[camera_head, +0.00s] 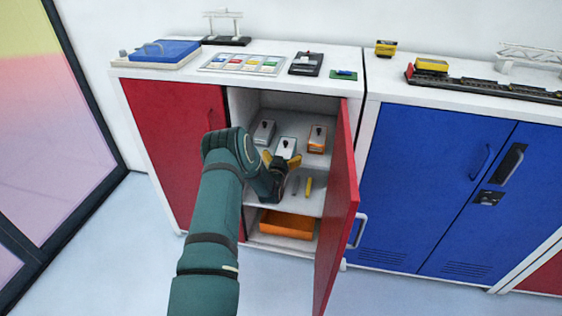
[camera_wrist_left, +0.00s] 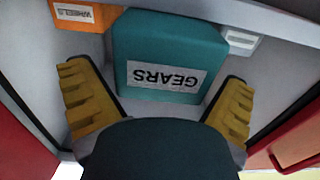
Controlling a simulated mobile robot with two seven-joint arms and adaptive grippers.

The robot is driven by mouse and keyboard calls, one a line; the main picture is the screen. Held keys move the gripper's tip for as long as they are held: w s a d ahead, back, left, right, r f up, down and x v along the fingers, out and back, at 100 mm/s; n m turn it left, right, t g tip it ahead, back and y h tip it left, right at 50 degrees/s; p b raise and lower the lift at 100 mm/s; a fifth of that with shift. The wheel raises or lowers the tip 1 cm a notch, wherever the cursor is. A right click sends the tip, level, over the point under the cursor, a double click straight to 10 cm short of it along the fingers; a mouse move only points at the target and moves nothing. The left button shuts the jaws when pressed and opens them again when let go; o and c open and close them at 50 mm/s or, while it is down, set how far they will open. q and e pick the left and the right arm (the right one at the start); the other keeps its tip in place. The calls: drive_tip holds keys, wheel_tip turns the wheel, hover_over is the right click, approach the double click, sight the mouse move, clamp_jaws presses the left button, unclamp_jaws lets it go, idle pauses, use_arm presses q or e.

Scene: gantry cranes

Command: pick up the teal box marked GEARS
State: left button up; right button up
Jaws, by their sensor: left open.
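The teal box marked GEARS (camera_wrist_left: 165,50) fills the upper middle of the left wrist view, its white label upside down. In the head view its light top (camera_head: 286,146) shows on the upper shelf inside the open red cabinet. My left gripper (camera_head: 281,159) is open at the box, in front of it. In the left wrist view its yellow fingers (camera_wrist_left: 157,78) are spread, one toward each side of the box, with gaps visible. I cannot tell how far they reach along its sides. The lower part of the box is hidden by the gripper. My right gripper is not in view.
An orange box marked WHEELS (camera_wrist_left: 85,14) and a grey box (camera_wrist_left: 241,40) flank the teal box. The open red door (camera_head: 340,205) stands right of my arm. A yellow item (camera_head: 308,187) lies on the shelf; an orange bin (camera_head: 288,225) is below.

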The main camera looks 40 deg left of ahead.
use_arm(q)
drive_tip(key=v, duration=1.2)
